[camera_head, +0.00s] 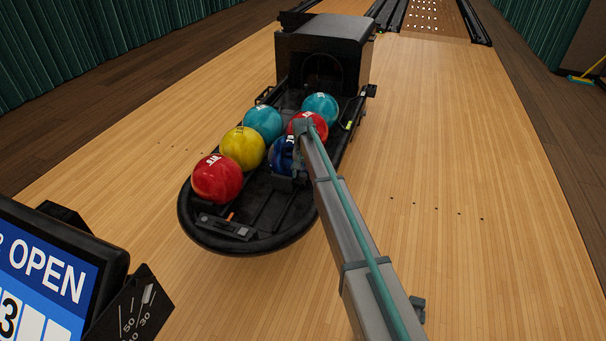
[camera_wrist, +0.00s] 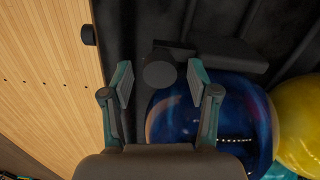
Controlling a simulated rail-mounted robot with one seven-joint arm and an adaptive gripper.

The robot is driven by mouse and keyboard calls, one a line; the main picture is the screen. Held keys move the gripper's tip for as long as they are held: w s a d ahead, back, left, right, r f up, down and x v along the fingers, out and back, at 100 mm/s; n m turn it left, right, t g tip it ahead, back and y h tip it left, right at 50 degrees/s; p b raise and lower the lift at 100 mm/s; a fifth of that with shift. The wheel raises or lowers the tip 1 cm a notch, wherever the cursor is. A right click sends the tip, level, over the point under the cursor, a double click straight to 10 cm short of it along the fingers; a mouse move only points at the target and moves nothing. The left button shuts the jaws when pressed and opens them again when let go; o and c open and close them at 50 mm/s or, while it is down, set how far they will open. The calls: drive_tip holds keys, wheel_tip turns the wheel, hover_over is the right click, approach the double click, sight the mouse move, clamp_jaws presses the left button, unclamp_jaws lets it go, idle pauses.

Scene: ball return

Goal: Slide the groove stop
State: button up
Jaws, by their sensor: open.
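The groove stop appears to be the dark flat block (camera_wrist: 215,53) with a round dark knob (camera_wrist: 158,74) in the wrist view, lying in the black tray just beyond a dark blue ball (camera_wrist: 215,115). My gripper (camera_wrist: 160,84) is open, its two teal-edged fingers on either side of the knob as seen from the wrist. I cannot tell whether a finger touches it or how far above it they are. In the head view, my arm hides most of this spot, beside the blue ball (camera_head: 279,154) in the ball return (camera_head: 254,243).
The left groove holds a red ball (camera_head: 217,178), a yellow ball (camera_head: 242,147) and a teal ball (camera_head: 263,122). Another red ball (camera_head: 309,120) and teal ball (camera_head: 321,106) lie behind. A black hood (camera_head: 325,45) closes the far end. A screen (camera_head: 45,275) stands front left.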

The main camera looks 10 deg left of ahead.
clamp_jaws()
idle(0.3)
drive_tip(key=s+a+p, duration=0.2)
drive_tip(key=s, duration=0.8)
drive_tip(key=s+a+p, duration=0.3)
drive_tip(key=s, duration=0.8)
drive_tip(key=shift+s, duration=0.25)
unclamp_jaws()
drive_tip(key=shift+w, duration=0.1)
